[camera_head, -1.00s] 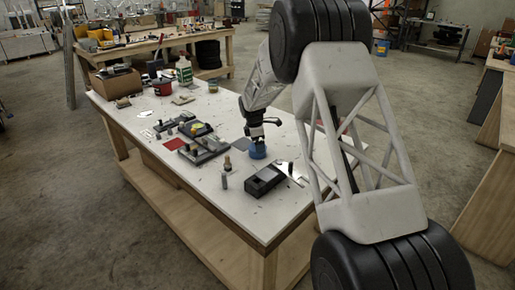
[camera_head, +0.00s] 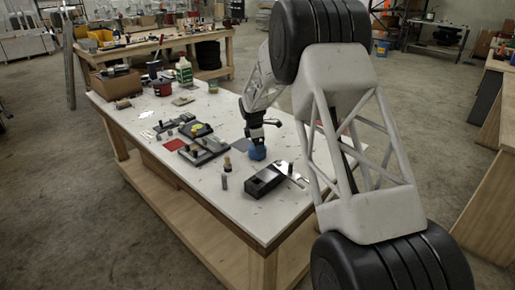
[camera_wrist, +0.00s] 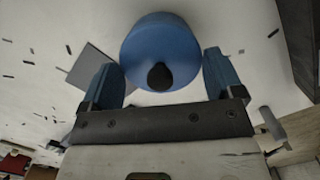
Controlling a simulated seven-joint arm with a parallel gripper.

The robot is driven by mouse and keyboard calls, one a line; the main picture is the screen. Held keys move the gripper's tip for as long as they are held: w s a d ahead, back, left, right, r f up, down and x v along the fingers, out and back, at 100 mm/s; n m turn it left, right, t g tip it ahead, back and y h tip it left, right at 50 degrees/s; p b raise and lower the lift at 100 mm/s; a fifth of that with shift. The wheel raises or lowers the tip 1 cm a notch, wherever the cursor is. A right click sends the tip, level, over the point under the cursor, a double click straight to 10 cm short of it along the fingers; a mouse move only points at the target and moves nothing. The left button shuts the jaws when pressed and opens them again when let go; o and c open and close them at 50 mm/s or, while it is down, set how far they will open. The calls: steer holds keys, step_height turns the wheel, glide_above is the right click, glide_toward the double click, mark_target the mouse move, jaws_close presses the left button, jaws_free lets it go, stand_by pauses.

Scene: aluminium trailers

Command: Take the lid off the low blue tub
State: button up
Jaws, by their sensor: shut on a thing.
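The low blue tub (camera_head: 257,154) stands on the white table, right under my gripper (camera_head: 257,147). In the wrist view its round blue lid (camera_wrist: 160,45) fills the space between my fingers, with a black knob (camera_wrist: 160,76) on top. My gripper (camera_wrist: 163,75) has one finger on each side of the lid and is shut on it. The lid hides the tub's body in the wrist view, and I cannot tell whether there is a gap beneath the lid.
A black box (camera_head: 264,182) stands just in front and right of the tub. A small upright cylinder with a tan top (camera_head: 227,164) is to the left. The table's front is clear.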

steer(key=shift+r, duration=0.7)
step_height(320, 180, up, 2)
steer(key=shift+r, duration=0.1)
steer(key=s+d, duration=0.1)
steer(key=s, duration=0.4)
steer(key=s+r, duration=0.1)
steer(key=s, duration=0.4)
steer(key=s+d, duration=0.1)
steer(key=s, duration=0.5)
steer(key=shift+d+r, duration=0.2)
steer(key=shift+d, duration=0.1)
steer(key=shift+w, duration=0.1)
